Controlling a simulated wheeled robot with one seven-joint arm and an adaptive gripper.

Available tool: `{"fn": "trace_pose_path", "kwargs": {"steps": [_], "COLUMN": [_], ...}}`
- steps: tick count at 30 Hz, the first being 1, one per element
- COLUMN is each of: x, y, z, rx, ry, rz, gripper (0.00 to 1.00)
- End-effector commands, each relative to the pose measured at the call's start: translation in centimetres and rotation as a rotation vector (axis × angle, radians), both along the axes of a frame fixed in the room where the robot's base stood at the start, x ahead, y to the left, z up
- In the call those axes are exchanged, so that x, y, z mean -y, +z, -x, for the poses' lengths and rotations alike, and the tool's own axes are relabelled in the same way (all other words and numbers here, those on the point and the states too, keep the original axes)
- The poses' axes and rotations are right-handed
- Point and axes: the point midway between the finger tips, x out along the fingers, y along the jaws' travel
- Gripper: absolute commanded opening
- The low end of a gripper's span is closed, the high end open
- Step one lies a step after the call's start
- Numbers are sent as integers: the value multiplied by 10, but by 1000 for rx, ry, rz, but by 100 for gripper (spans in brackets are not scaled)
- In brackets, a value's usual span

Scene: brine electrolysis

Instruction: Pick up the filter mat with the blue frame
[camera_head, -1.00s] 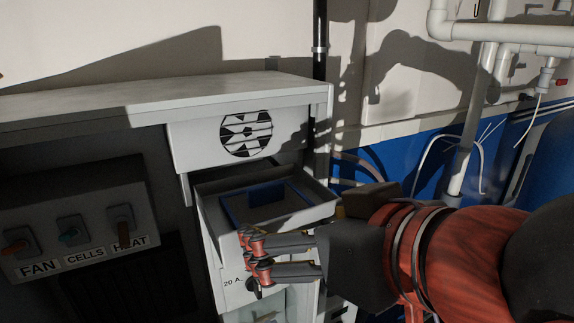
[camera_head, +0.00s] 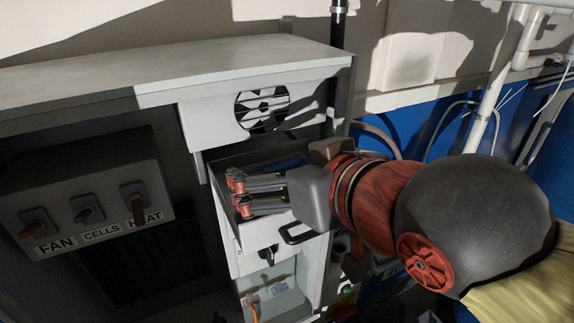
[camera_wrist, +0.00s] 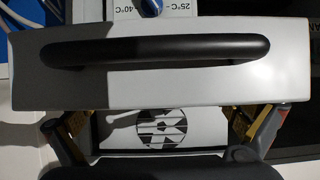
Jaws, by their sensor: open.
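The filter mat with the blue frame (camera_head: 290,162) lies in the pulled-out drawer (camera_head: 222,203) in the head view. Only a dark blue strip of it shows behind my gripper; the rest is hidden. My gripper (camera_head: 237,193) reaches in from the right over the drawer, fingers apart and empty. In the wrist view my gripper (camera_wrist: 166,124) has its fingers wide apart at either side, beside the drawer front (camera_wrist: 215,85) with its black handle (camera_wrist: 160,50). I cannot make out the blue frame there. I cannot tell whether the fingers touch the mat.
A round fan grille (camera_head: 262,109) sits in the white panel above the drawer, under a grey worktop (camera_head: 200,75). A switch box (camera_head: 85,205) labelled FAN, CELLS and HEAT is at left. White pipes (camera_head: 490,100) run at right. A clear-fronted compartment (camera_head: 275,285) is below.

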Motion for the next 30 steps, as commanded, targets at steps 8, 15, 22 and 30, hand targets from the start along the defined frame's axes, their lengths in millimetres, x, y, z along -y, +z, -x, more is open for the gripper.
{"fn": "trace_pose_path", "kwargs": {"steps": [8,15,22,30], "x": [-2,-1,-1,-1], "y": [-2,-2,-2,-2], "z": [-3,-3,-3,-3], "rx": [1,1,1,1], "ry": [0,0,0,0], "rz": [-1,-1,-1,-1], "gripper": [100,87,74,58]}}
